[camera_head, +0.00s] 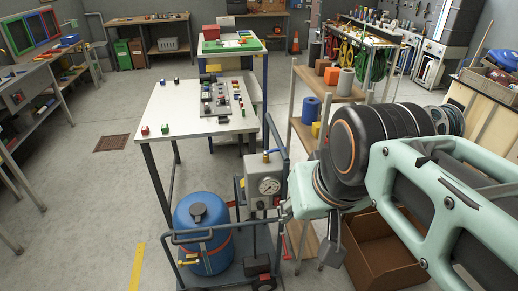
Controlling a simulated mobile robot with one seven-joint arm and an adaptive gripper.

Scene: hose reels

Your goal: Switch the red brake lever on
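A blue tank (205,235) stands on a wheeled trolley with a grey frame, in the lower middle of the head view. A small red part (264,278) shows at a black wheel at the trolley's front; it may be the brake lever, but it is too small to tell its position. A thin red piece (285,247) hangs at the trolley's right side. My gripper (331,251) is at the end of my mint-green arm, right of the trolley and above the floor. My own wrist partly hides it, so its opening is unclear. I see nothing held in it.
A grey box with a round gauge (268,186) and a yellow valve stands on the trolley. A white table (180,110) with small parts is behind it. Shelves stand behind my arm.

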